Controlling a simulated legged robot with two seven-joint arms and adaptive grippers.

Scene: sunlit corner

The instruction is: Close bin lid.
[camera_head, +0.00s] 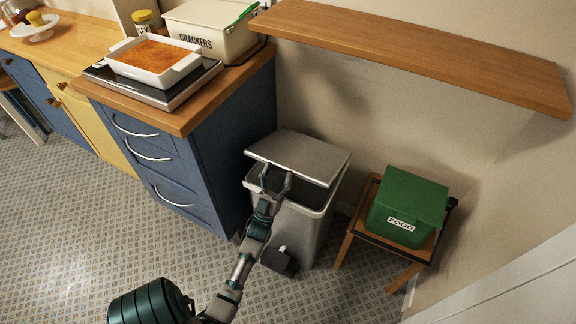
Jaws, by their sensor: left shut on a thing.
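A grey bin (318,226) stands on the floor between the blue cabinet and a small stool. Its silver lid (303,155) is partly open, with a dark gap between the lid's front edge and the bin's rim. My left gripper (276,174) is at the lid's front edge, shut on that edge. A dark pedal-like part (280,262) shows low at the bin's front, partly behind my arm. My right gripper is not in view.
A blue cabinet (226,143) with drawers stands left of the bin. A green FOOD box (408,205) sits on a wooden stool (343,245) at the right. A wooden shelf (430,55) juts out above. The tiled floor (70,230) at the left is clear.

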